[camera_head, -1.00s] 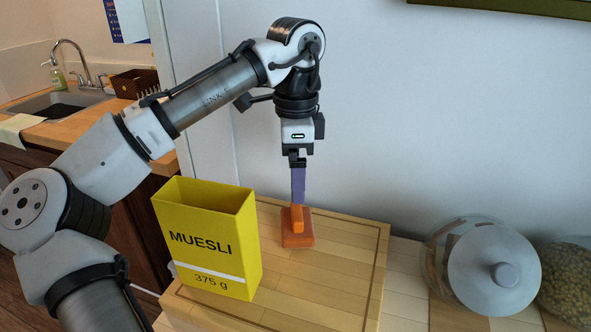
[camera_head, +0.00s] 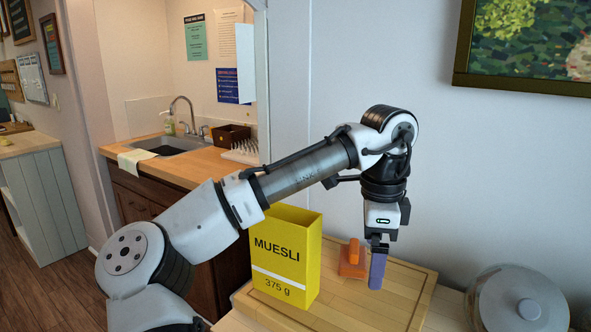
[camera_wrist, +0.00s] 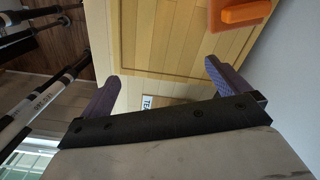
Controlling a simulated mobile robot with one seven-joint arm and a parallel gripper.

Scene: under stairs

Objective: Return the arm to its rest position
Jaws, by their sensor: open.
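My gripper (camera_head: 376,272) points down over the right part of a wooden board, at the right of an orange handled object (camera_head: 352,262). Its purple fingers are apart with nothing between them in the wrist view (camera_wrist: 162,70). The orange object also shows at the top right of the wrist view (camera_wrist: 243,13), clear of the fingers. My arm is bent, reaching from the lower left up to the elbow and down to the gripper. In the head view only the near finger shows clearly.
A yellow muesli box (camera_head: 287,262) stands upright and open-topped on the wooden board (camera_head: 395,290), left of the gripper and close to my arm. A lidded glass jar (camera_head: 522,305) stands at the lower right. A wall is behind; a sink counter (camera_head: 190,163) is at the back left.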

